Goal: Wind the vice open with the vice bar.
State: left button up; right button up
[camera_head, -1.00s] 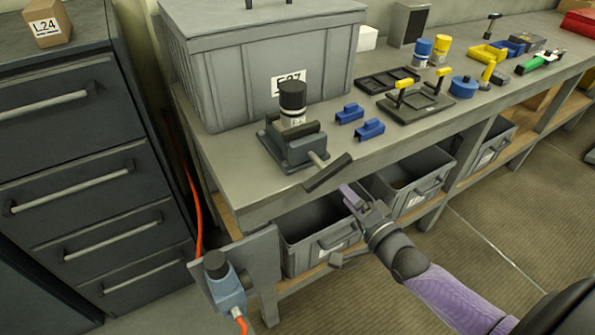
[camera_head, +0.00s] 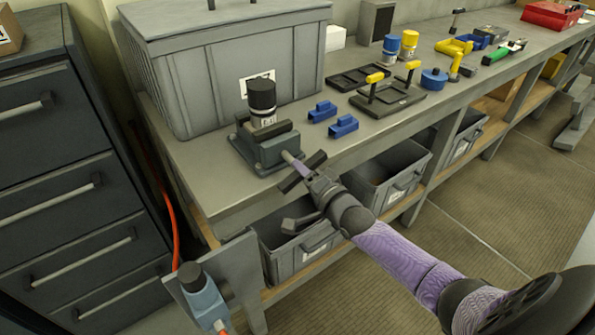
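The vice (camera_head: 258,152) is a dark grey block near the front left edge of the bench. A black-topped cylinder with a white label (camera_head: 262,100) stands upright at its jaws; the jaw gap is hidden. The dark vice bar (camera_head: 290,183) lies slantwise at the vice's front, just past the bench edge. My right gripper (camera_head: 304,172) is at the bar's middle, its fingers overlapping the bar and the screw end. Whether the fingers are closed on the bar is too small to tell. My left gripper is not in view.
Two blue blocks (camera_head: 344,126) and a black fixture with yellow handles (camera_head: 388,101) lie right of the vice. A large grey crate (camera_head: 205,90) stands behind. Open grey bins (camera_head: 385,180) sit on the shelf below. A grey drawer cabinet (camera_head: 70,200) stands left.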

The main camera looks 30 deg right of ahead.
jog(key=shift+r, duration=0.15)
grip_shut()
